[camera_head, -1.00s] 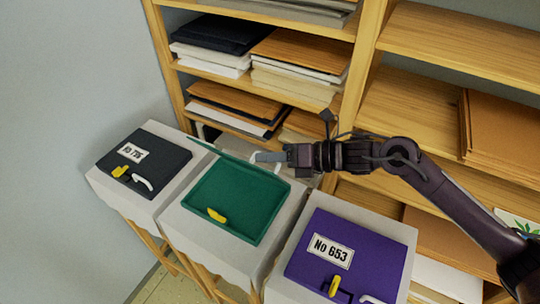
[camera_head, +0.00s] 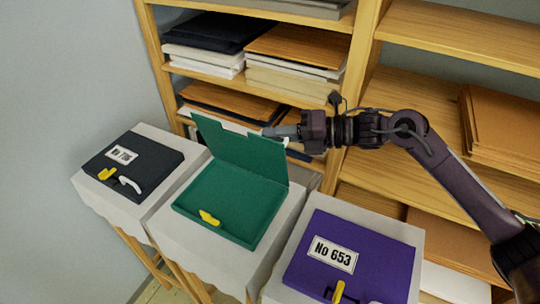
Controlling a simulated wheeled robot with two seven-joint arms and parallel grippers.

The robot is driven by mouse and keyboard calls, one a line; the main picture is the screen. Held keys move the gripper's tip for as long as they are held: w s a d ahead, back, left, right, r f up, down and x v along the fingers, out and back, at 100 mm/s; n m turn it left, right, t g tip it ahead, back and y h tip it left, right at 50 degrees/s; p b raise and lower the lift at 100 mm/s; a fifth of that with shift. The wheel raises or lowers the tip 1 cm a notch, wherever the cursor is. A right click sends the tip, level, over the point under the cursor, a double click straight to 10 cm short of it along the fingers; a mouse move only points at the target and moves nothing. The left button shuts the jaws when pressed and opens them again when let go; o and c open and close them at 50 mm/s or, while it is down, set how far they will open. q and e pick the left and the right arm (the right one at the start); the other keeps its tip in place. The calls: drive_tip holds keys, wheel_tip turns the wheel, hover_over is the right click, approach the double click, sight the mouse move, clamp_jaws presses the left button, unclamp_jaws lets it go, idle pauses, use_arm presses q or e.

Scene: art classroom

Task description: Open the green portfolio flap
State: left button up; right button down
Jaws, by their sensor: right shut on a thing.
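The green portfolio (camera_head: 228,200) lies on the middle white-topped stand, with a yellow clasp (camera_head: 209,217) at its front edge. Its green flap (camera_head: 240,150) stands raised along the far edge, with its inner face showing. My right gripper (camera_head: 283,131) is at the flap's upper right edge, partly hidden behind it, and is shut on the flap's handle. The handle itself is hidden by the flap now. My left gripper is not in view.
A black portfolio (camera_head: 150,165) lies on the left stand and a purple one (camera_head: 375,255) on the right stand. Wooden shelves (camera_head: 480,42) with stacked boards rise behind the stands, close to the flap and my right arm. A bare wall is at left.

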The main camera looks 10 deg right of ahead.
drive_tip(key=shift+w+d+f+m+y+b, duration=0.15)
drive_tip(key=shift+w+d+m+y+b, duration=0.1)
drive_tip(key=shift+w+d+m+b, duration=0.6)
drive_tip(key=shift+w+d+f+m+y+b, duration=0.2)
drive_tip(key=shift+w+d+m+b, duration=0.3)
drive_tip(key=shift+w+b, duration=0.6)
drive_tip(key=shift+s+r, duration=0.1)
drive_tip(key=c, duration=1.5)
unclamp_jaws()
drive_tip(key=b+v, duration=0.3)
drive_tip(key=v, duration=0.4)
drive_tip(key=shift+d, duration=0.4)
